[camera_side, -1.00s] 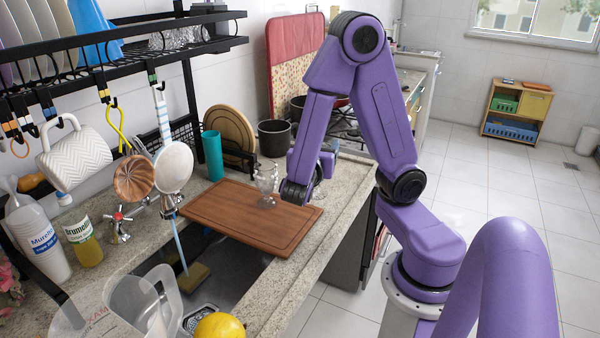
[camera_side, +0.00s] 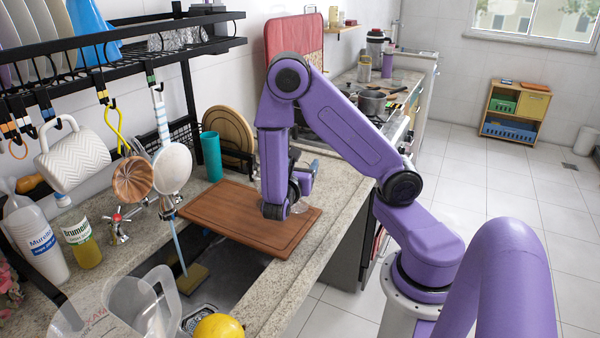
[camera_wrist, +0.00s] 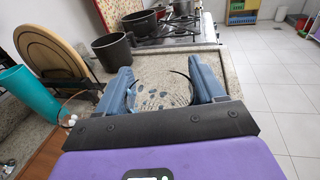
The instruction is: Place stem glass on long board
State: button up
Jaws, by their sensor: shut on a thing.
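The clear stem glass (camera_wrist: 160,92) is between the two blue fingers of my gripper (camera_wrist: 163,88) in the wrist view. My gripper is shut on it. In the side view, part of clear glass (camera_side: 300,206) shows beside my gripper (camera_side: 307,182), over the right part of the long board. My arm hides much of it. The long board (camera_side: 228,208) is a brown wooden board lying across the sink and counter. I cannot tell whether the glass touches the board.
A teal cup (camera_side: 211,156) and a round wooden board (camera_side: 230,135) stand behind the long board. A dark pot (camera_wrist: 113,50) stands beyond my gripper. The black rack (camera_side: 120,65) with hanging utensils is at left. The long board's left part looks clear.

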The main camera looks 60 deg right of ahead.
jog(key=shift+f, duration=0.95)
jog(key=shift+f, duration=0.1)
jog(key=o, duration=1.2)
jog(key=shift+c, duration=0.2)
jog(key=shift+a, duration=0.15)
jog(key=f+v, duration=0.1)
jog(key=v, duration=0.9)
jog(key=s+a+r+m+g+y, duration=0.2)
jog(key=s+a+m+y, duration=0.2)
jog(key=s+a+y, duration=0.2)
jog(key=s+a+r+m+g+y, duration=0.2)
jog(key=s+a+y, duration=0.4)
jog(key=s+y, duration=0.4)
jog(key=shift+s+r+m+y, duration=0.4)
jog(key=shift+r+m+y, duration=0.25)
jog(key=shift+m, duration=0.45)
